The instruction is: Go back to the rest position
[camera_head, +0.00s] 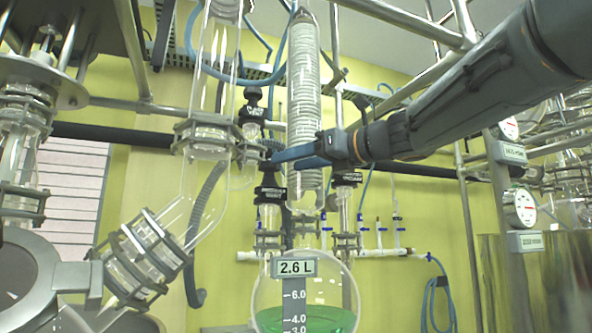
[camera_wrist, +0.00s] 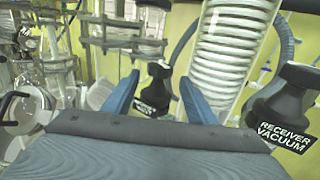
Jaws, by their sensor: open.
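My gripper (camera_head: 290,155) reaches in from the upper right in the head view, its blue fingers pointing left in front of the glassware. In the wrist view the two blue fingers of my gripper (camera_wrist: 159,80) stand apart with nothing held. A black valve knob with a white label (camera_wrist: 157,88) shows between them in the picture, beyond the fingertips. A black knob labelled "RECEIVER VACUUM" (camera_wrist: 285,105) is right of the fingers. In the head view, black knobs stand below the gripper (camera_head: 270,190) and lower right of it (camera_head: 345,178).
A glass coil condenser (camera_head: 303,75) rises right behind the gripper. A round flask marked 2,6 L (camera_head: 335,295) holds green liquid below. Wide glass tubing (camera_head: 208,190) stands left. Metal rails (camera_head: 400,17) and gauges (camera_head: 520,208) are at right. Clear air lies before the yellow wall (camera_head: 420,215).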

